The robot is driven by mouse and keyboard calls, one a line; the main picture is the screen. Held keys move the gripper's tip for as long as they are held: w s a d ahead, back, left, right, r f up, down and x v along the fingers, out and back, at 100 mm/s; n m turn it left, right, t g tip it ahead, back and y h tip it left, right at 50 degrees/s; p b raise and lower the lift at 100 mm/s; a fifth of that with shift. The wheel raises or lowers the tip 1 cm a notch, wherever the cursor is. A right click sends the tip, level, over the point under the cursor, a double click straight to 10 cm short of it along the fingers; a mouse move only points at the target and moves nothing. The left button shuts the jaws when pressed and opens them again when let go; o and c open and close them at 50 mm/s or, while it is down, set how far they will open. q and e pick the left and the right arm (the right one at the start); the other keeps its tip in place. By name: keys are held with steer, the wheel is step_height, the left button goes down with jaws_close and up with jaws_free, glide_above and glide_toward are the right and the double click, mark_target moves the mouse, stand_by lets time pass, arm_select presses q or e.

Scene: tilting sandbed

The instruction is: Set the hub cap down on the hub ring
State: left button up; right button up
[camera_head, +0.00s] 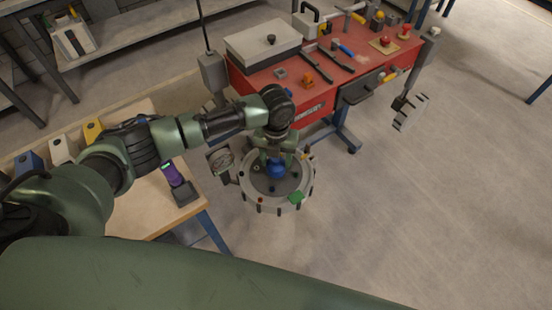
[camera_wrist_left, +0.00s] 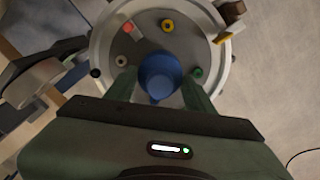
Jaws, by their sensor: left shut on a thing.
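The blue round piece that I take for the hub cap (camera_head: 276,171) is over the middle of the round grey sandbed (camera_head: 249,194). My left gripper (camera_head: 276,161) comes down from above and is shut on it. In the left wrist view the hub cap (camera_wrist_left: 160,76) sits between the two green fingers of the left gripper (camera_wrist_left: 161,92). I cannot make out the hub ring; the cap and fingers cover the bed's centre. I cannot tell whether the cap touches anything below. My right gripper is not in view.
Around the cap on the bed are a yellow ring (camera_wrist_left: 168,25), a red piece (camera_wrist_left: 128,27) and a green piece (camera_head: 296,197). Dark posts stand around the rim. A red tool cart (camera_head: 312,102) is behind, a wooden table (camera_head: 150,215) to the left.

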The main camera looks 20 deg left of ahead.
arm_select(q)
steer(key=shift+f, duration=0.2)
steer(key=shift+f+b, duration=0.5)
steer(key=shift+f, duration=0.2)
steer(key=o, duration=1.5)
steer(key=o, duration=0.5)
steer(key=shift+c, duration=0.2)
